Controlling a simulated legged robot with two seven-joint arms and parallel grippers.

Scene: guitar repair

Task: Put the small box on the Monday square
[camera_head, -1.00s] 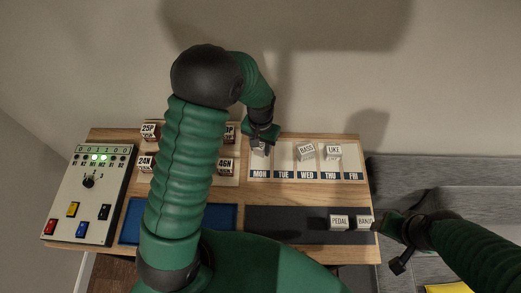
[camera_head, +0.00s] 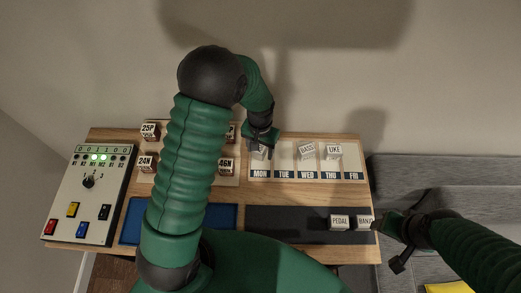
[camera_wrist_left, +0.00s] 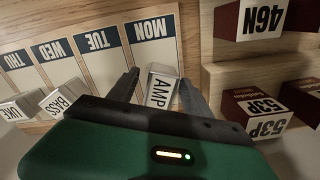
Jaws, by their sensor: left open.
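The small box, a pale box marked AMP (camera_wrist_left: 160,88), stands on the Monday square (camera_wrist_left: 152,48) of the day board in the left wrist view. In the head view the box (camera_head: 258,153) shows just below my left gripper (camera_head: 261,138). The left wrist view shows that gripper (camera_wrist_left: 158,93) open, with one dark finger on each side of the box. I cannot tell whether the fingers touch it. My right gripper (camera_head: 388,225) is at the right edge of the table, close to the BANJO box (camera_head: 365,222); its jaws are too small and dark to read.
A PEDAL box (camera_head: 339,222) is on the dark strip. Stringed-box blocks such as 46N (camera_wrist_left: 262,18) stand close beside Monday. A switch panel (camera_head: 113,165) is at left.

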